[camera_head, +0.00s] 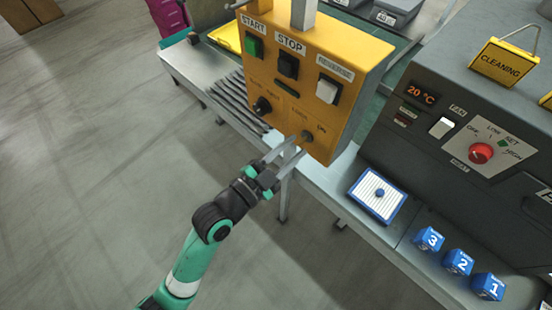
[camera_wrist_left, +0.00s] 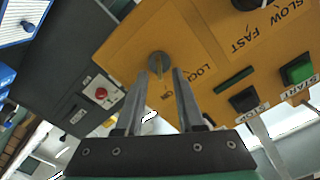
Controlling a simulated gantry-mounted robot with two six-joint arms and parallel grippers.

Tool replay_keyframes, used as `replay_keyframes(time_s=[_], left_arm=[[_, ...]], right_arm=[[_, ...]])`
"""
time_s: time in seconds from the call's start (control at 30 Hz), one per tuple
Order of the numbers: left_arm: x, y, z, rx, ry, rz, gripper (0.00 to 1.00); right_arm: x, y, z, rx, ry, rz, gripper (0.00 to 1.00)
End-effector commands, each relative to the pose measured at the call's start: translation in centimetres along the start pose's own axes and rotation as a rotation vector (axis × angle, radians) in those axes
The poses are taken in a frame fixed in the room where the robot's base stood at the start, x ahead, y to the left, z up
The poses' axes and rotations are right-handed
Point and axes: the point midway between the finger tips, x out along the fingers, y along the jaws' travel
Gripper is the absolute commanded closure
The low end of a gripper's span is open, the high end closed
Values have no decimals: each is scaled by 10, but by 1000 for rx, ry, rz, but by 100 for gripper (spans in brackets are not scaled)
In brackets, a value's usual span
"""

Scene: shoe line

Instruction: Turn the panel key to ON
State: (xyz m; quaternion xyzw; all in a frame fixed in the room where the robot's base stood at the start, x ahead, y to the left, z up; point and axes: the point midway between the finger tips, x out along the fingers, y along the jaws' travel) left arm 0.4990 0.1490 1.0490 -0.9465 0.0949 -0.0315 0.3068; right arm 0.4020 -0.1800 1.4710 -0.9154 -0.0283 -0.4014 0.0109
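The yellow control panel (camera_head: 340,55) hangs over the line, with a round grey key (camera_head: 306,136) low on its face by the LOCK and ON labels. The key also shows in the left wrist view (camera_wrist_left: 158,62), with a lighter bar across its middle. I cannot tell for sure which label it points to. My left gripper (camera_head: 285,155) is open, its two fingers pointing at the panel. In the left wrist view its fingertips (camera_wrist_left: 159,74) lie on either side of the key's line, apparently just short of it; contact cannot be made out. My right gripper is in neither view.
The panel also carries a green START button (camera_head: 253,45), a black STOP button (camera_head: 288,65), a white switch (camera_head: 328,90) and a SLOW/FAST knob (camera_head: 262,105). A grey machine with a red dial (camera_head: 481,153) stands at the right. Open floor lies at the left.

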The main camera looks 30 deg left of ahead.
Motion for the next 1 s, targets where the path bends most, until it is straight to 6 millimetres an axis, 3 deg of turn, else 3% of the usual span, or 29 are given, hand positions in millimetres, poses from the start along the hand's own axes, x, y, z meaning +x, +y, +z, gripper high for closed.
replay_keyframes(time_s=[0.3,0.43,1.0], left_arm=[[-74,0,0,-2,-3,0,62],[-94,0,0,-1,-2,0,62],[-101,0,-1,0,1,0,62]], right_arm=[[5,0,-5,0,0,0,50],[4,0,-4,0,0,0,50],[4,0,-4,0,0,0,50]])
